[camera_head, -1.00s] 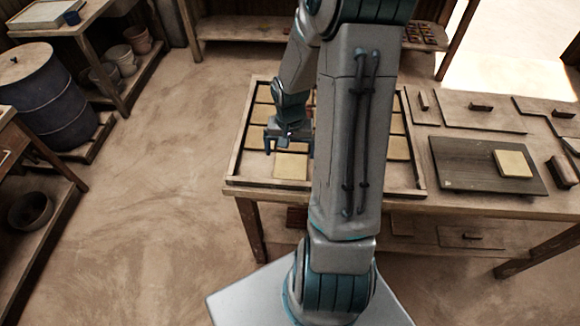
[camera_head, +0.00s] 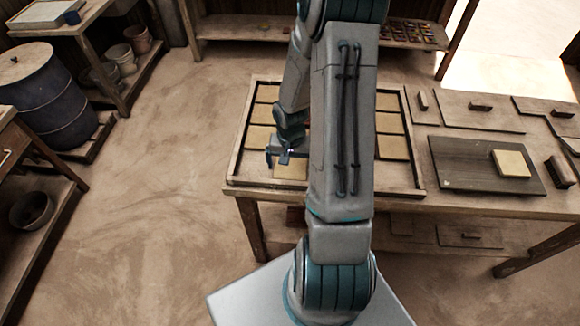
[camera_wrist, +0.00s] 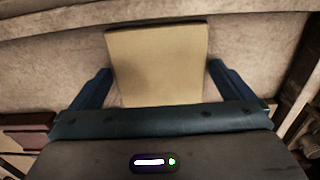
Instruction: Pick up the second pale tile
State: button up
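Several pale tiles lie in rows in a shallow wooden tray (camera_head: 234,178) on the table. My gripper (camera_head: 282,157) is over the near row of the tray, by a pale tile (camera_head: 291,171) at its front edge. In the wrist view that pale tile (camera_wrist: 157,62) lies ahead of my gripper (camera_wrist: 158,88), between its two blue fingers. The fingers stand apart, with a gap on each side of the tile. My arm hides the middle of the tray. Another pale tile (camera_head: 511,163) rests on a dark board (camera_head: 463,171) at the right.
Wooden boards with handles (camera_head: 469,112) lie on the table to the right of the tray. The tray's raised rim runs close to the near tile. A blue barrel (camera_head: 45,100) and shelves stand at the left, apart from the table.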

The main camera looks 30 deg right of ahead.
jog(key=c, duration=0.9)
jog(key=shift+r, duration=0.1)
